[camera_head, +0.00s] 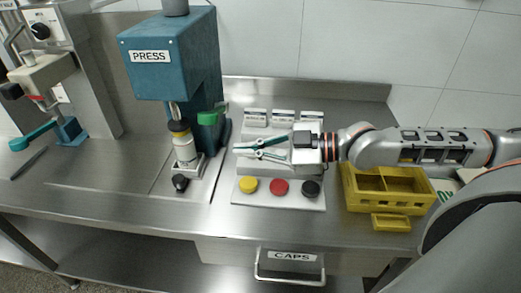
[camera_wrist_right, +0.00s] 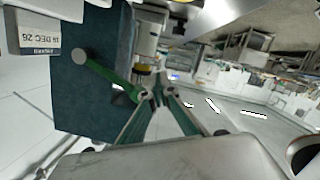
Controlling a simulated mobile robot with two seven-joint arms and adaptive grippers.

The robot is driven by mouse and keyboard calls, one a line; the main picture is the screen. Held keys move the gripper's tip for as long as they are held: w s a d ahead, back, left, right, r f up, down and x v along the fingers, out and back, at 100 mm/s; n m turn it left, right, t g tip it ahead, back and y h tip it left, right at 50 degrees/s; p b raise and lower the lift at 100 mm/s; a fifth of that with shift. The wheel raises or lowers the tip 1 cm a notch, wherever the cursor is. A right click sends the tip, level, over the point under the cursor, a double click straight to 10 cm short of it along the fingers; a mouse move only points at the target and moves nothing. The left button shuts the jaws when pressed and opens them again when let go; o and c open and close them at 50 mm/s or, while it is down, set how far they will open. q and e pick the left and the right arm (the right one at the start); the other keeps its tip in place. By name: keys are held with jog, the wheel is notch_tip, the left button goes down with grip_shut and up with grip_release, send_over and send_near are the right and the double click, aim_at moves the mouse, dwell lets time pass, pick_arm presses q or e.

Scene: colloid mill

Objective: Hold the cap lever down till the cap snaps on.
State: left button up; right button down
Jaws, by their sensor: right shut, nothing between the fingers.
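The blue press (camera_head: 170,60) stands at the back centre with a green lever (camera_head: 213,117) at its right side. The lever also shows in the wrist view (camera_wrist_right: 105,75), running out from the blue body. A white bottle (camera_head: 185,150) stands upright under the press ram, with a yellow and dark top. I cannot tell whether the cap is seated. My right gripper (camera_head: 236,149) is shut and empty, pointing left, to the right of the bottle and apart from it. In the wrist view its fingertips (camera_wrist_right: 157,93) meet in front of the lever's end; contact is unclear.
A white panel holds yellow (camera_head: 249,185), red (camera_head: 279,187) and black (camera_head: 310,188) round pieces below my gripper. A yellow divided crate (camera_head: 385,210) sits to the right. A machine with a teal handle (camera_head: 34,137) stands left. The counter's front left is mostly clear.

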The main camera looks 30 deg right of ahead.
pick_arm(q)
jog(key=shift+w+a, duration=0.1)
jog(key=shift+w, duration=0.05)
pick_arm(e)
jog(key=shift+v, duration=1.8)
